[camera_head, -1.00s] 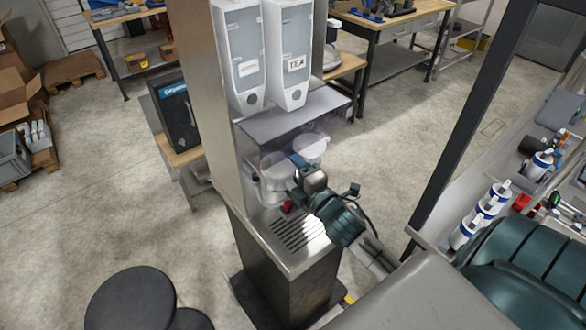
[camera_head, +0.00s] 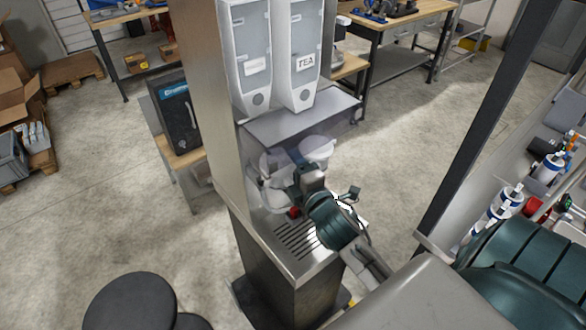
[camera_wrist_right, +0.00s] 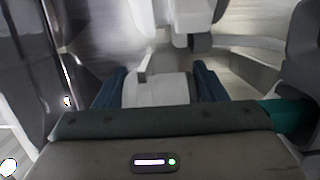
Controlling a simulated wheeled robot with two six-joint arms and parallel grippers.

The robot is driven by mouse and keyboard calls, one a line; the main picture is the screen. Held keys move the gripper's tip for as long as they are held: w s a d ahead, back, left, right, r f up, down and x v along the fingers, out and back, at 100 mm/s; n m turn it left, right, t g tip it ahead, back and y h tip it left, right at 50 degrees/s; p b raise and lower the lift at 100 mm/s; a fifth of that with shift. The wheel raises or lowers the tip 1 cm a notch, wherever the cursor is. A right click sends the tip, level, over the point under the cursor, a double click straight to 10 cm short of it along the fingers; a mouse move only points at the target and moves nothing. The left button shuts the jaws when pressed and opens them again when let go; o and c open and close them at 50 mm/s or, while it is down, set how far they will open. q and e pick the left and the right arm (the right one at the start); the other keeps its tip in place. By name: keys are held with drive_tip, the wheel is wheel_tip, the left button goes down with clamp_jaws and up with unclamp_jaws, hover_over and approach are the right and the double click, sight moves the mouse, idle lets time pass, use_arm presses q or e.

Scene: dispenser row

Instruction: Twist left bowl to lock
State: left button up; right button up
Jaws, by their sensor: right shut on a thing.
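In the head view, two pale translucent bowls sit side by side under the dispenser's metal hood. The left bowl (camera_head: 268,186) is partly hidden behind my right gripper, and the right bowl (camera_head: 317,149) shows just behind it. My right gripper (camera_head: 299,167) reaches into the bay from the right, at the side of the left bowl. In the right wrist view, its two blue fingers (camera_wrist_right: 158,82) are shut on a white part (camera_wrist_right: 158,90) between them, which appears to belong to the left bowl. Contact points are hard to see. My left gripper is not in view.
Two clear hoppers, one marked TEA (camera_head: 305,62), stand above the metal hood (camera_head: 300,115). A red part (camera_head: 293,212) and a slotted drip tray (camera_head: 297,240) lie below the bowls. A tall panel (camera_head: 200,100) closes the left side.

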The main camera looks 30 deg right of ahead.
drive_tip(key=shift+s+a+f+m+g+h+b, duration=0.2)
drive_tip(key=shift+m+g+h+b, duration=0.25)
drive_tip(key=shift+m+h+b, duration=0.65)
drive_tip(key=shift+s+a+r+m+g+h+b, duration=0.2)
drive_tip(key=shift+m+g+h+b, duration=0.4)
drive_tip(key=shift+h, duration=0.9)
drive_tip(key=shift+s+f+m+g+h+b, duration=0.1)
drive_tip(key=shift+s+m+g+h+b, duration=0.25)
drive_tip(key=shift+m+h+b, duration=0.55)
drive_tip(key=shift+a+h, duration=0.1)
drive_tip(key=shift+h, duration=0.5)
drive_tip(key=o, duration=1.1)
